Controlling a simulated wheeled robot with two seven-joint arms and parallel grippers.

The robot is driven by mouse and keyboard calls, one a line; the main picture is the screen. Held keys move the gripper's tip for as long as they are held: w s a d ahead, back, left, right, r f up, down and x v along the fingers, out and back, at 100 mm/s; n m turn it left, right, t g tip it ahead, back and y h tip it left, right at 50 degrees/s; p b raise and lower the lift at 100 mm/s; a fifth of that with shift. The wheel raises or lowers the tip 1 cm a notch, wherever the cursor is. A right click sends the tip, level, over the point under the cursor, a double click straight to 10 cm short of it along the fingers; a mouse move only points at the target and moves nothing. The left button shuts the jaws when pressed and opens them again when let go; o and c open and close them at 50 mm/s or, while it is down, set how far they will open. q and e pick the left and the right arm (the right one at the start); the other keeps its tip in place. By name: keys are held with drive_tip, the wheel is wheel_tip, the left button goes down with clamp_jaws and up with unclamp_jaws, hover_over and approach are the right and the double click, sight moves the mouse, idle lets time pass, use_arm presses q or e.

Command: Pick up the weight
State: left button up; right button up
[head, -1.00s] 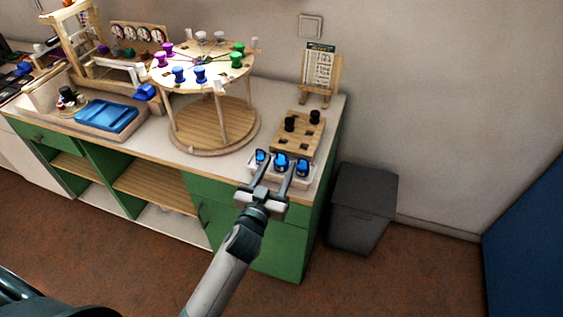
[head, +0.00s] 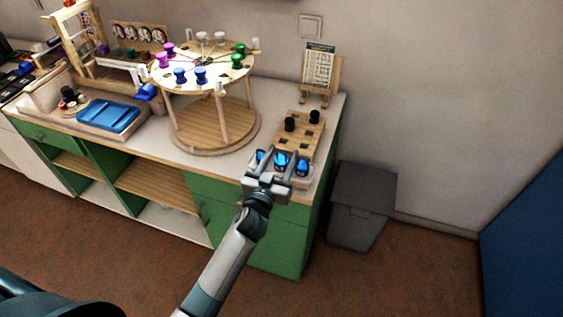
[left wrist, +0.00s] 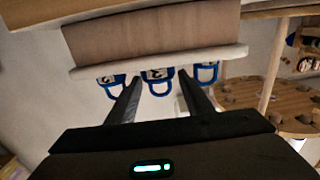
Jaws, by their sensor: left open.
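Three small blue weights stand in a row in a white tray (head: 306,183) at the front right of the counter: a left one (head: 260,156), a middle one (head: 281,161) and a right one (head: 302,166). In the left wrist view, the middle weight (left wrist: 158,84) shows a blue loop handle and lies between the finger lines. My left gripper (head: 280,158) is open and empty, with its fingers reaching over the tray around the middle weight's place. Whether the fingers touch it I cannot tell. My right gripper is not in view.
A wooden block with holes and black pegs (head: 299,135) stands right behind the tray. A round two-level wooden stand (head: 215,140) with coloured spools is to the left. A card on an easel (head: 318,68) stands at the back. A grey bin (head: 361,205) is on the floor.

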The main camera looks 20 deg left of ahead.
sight(282, 161)
use_arm(q)
clamp_jaws()
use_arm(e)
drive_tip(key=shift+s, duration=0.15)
use_arm(q)
drive_tip(key=shift+r, duration=0.15)
